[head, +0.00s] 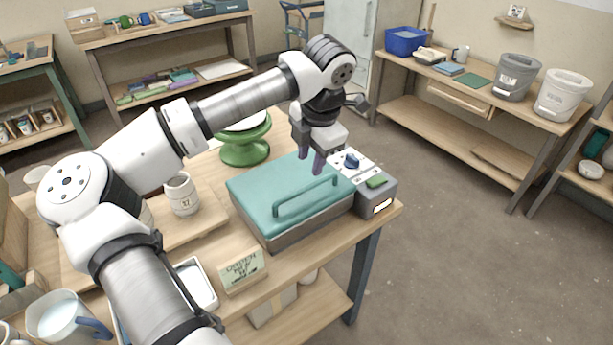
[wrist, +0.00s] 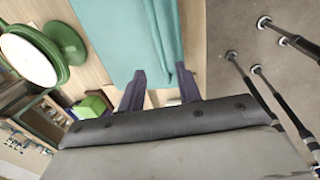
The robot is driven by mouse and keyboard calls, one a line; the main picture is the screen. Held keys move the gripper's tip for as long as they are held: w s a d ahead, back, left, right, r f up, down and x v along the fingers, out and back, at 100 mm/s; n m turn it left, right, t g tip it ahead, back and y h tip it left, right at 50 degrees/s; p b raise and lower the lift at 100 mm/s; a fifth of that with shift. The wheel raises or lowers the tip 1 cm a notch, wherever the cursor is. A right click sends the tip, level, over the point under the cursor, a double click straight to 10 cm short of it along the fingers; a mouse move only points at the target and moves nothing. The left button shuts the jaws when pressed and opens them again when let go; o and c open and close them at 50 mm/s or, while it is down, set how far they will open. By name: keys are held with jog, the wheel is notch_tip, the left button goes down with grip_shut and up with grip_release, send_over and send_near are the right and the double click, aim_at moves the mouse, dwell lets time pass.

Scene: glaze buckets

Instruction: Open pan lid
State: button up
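A teal lid (head: 262,183) with a long bar handle (head: 306,195) lies flat on a grey rectangular pan (head: 290,229) on the wooden table. It looks closed. My gripper (head: 311,166) points down over the back right part of the lid, behind the handle in the head view. In the wrist view my gripper (wrist: 160,70) has its two purple fingers apart with nothing gripped. The handle (wrist: 163,35) runs toward the gap between them, and the lid (wrist: 108,35) spreads to its left. The exact height of the fingertips over the lid is hard to tell.
A control box (head: 376,195) with a blue knob (head: 351,160) and a green button (head: 376,181) adjoins the pan's right side. A green stand (head: 243,150) is behind, a mug (head: 182,193) left, and a small sign (head: 242,271) in front. Floor at right is clear.

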aim_at(305, 187)
jog(key=f, duration=0.2)
jog(key=w+f+p, duration=0.1)
jog(key=f, duration=0.2)
jog(key=a+f+p, duration=0.1)
jog(key=f, duration=0.2)
jog(key=shift+w+f, duration=0.1)
jog(key=shift+w, duration=0.1)
grip_shut()
